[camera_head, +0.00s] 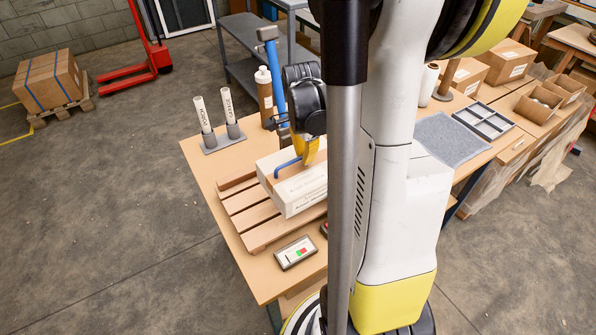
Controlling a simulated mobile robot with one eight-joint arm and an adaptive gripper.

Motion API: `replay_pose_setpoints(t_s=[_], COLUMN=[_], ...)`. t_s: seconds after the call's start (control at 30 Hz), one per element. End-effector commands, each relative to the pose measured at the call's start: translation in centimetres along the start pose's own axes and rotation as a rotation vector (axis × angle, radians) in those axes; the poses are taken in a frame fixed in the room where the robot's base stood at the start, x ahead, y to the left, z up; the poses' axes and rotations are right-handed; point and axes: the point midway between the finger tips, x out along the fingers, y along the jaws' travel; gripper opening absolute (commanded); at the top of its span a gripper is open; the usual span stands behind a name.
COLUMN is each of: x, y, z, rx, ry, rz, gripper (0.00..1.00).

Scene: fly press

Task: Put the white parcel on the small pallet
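The white parcel (304,194) is a pale box with dark print on its side, a brown strip on top and a blue handle (288,168). It appears over the back right part of the small wooden pallet (247,221) on the bench; whether its whole underside touches the slats is hidden. The pallet's left and front slats are bare. My gripper (307,152), with yellow fingers, is just above the parcel, close to the handle. I cannot tell whether the fingers are shut on it. My arm hides the parcel's right end.
A grey mat (450,139) and divided tray (484,121) lie right.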

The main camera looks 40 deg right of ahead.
Motion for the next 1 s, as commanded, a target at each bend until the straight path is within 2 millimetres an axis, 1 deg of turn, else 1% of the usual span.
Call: replay_pose_setpoints(t_s=[0.03,0.1,0.27,0.53,0.77,0.8,0.83,1.0], x=[0.4,0.7,1.2,4.6,4.7,4.8,4.8,4.8], y=[-0.2,-0.4,-0.5,-0.2,-0.1,-0.1,-0.1,-0.1], z=[0.6,1.2,1.6,1.9,1.9,1.9,1.9,1.9], rx=[-0.003,-0.002,0.000,0.000,0.000,0.000,0.000,0.000], ry=[0.000,0.000,0.000,0.000,0.000,0.000,0.000,0.000], rz=[0.000,0.000,0.000,0.000,0.000,0.000,0.000,0.000], gripper=[0.00,0.00,0.00,0.00,0.00,0.19,0.27,0.27])
